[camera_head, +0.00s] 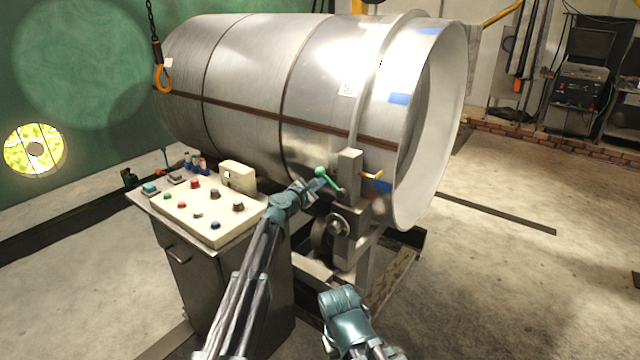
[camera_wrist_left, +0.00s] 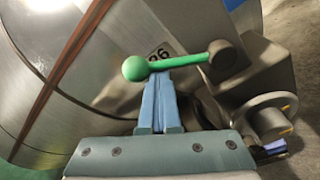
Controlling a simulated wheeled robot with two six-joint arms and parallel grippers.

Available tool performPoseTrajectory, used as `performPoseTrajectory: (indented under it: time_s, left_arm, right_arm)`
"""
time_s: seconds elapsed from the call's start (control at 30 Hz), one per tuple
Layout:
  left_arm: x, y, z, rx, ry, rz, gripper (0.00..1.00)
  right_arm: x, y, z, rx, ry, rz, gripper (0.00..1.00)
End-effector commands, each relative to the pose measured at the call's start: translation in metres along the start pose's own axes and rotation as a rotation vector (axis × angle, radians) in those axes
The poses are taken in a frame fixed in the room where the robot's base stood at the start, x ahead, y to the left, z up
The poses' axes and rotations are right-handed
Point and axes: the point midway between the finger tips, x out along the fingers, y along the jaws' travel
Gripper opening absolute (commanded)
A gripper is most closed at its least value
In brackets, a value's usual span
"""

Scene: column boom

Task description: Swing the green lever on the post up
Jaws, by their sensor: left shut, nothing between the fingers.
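The green lever (camera_head: 330,181) sits on the grey post (camera_head: 349,166) beside the big steel drum. Its ball end points up and to the left from its pivot in the head view. In the left wrist view the green lever (camera_wrist_left: 180,62) runs nearly level from the ball on the left to a dark hub on the right. My left gripper (camera_head: 317,184) is shut and empty, close by the ball end. In the left wrist view its fingertips (camera_wrist_left: 159,77) are just under the rod near the ball; I cannot tell whether they touch it. My right gripper's fingers are not visible.
A control box (camera_head: 210,212) with several buttons stands on a metal cabinet left of the post. The steel drum (camera_head: 270,90) fills the space behind. A hook (camera_head: 161,75) hangs at upper left. Floor at right is clear.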

Motion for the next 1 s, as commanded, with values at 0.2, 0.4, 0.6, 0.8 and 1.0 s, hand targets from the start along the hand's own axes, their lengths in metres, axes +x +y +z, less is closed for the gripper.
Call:
performPoseTrajectory:
  time_s: [0.2,0.4,0.6,0.8,1.0]
  left_arm:
    - [-0.001,0.001,0.007,0.065,-0.001,0.010,0.00]
    - [-0.002,0.002,0.018,0.196,-0.002,0.027,0.00]
    - [-0.005,0.001,0.031,0.379,-0.002,0.053,0.00]
    - [-0.006,-0.003,0.044,0.561,-0.003,0.079,0.00]
    - [-0.008,-0.007,0.055,0.700,-0.001,0.097,0.00]
  right_arm:
    - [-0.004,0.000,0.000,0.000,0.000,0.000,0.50]
    - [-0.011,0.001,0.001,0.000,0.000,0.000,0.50]
    - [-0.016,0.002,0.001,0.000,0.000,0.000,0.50]
    - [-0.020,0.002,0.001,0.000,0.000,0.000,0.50]
    - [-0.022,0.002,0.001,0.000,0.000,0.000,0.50]
